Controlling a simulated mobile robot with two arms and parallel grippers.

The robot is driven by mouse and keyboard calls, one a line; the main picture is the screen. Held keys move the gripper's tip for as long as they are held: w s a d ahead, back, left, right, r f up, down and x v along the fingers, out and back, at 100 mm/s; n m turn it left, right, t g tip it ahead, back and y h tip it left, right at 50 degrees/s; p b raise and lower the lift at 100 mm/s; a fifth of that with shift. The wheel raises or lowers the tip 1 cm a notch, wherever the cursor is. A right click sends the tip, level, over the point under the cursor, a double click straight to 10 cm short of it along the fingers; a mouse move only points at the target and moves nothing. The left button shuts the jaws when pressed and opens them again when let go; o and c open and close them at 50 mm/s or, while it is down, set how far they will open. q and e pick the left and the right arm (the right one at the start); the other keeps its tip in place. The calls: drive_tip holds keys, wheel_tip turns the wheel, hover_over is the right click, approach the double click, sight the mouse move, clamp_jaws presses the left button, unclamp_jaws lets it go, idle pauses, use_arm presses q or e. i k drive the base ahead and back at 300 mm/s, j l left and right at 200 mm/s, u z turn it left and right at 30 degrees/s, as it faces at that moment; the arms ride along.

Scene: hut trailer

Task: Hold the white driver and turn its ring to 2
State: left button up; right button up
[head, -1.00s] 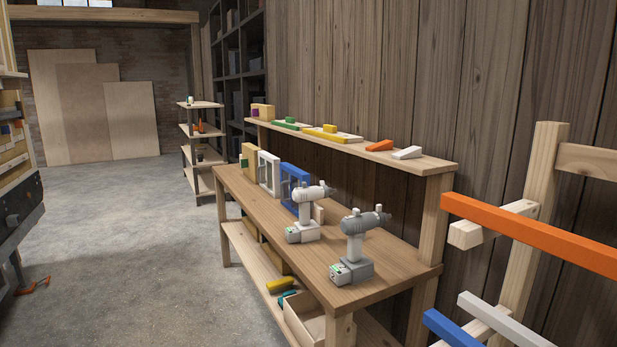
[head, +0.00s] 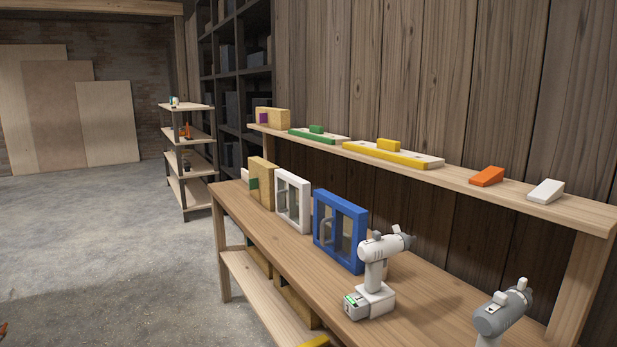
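The white driver (head: 376,275) stands upright on its battery base on the wooden workbench (head: 432,303), toward the right of the head view. Its head points to the right and ends in a grey nose; the ring's markings are too small to read. A grey driver (head: 501,314) stands to its right, nearer to me, with its lower part cut off by the bottom edge. Neither of my grippers is in view.
A blue frame (head: 341,231) and a white frame (head: 292,200) stand behind the white driver. A raised shelf (head: 460,180) with orange and white wedges runs along the wall. Open concrete floor (head: 110,250) lies to the left.

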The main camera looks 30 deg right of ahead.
sight(396, 229)
drive_tip(key=i+j+z, duration=0.2)
drive_tip(key=i, duration=0.3)
drive_tip(key=i+z, duration=0.25)
drive_tip(key=i, duration=0.25)
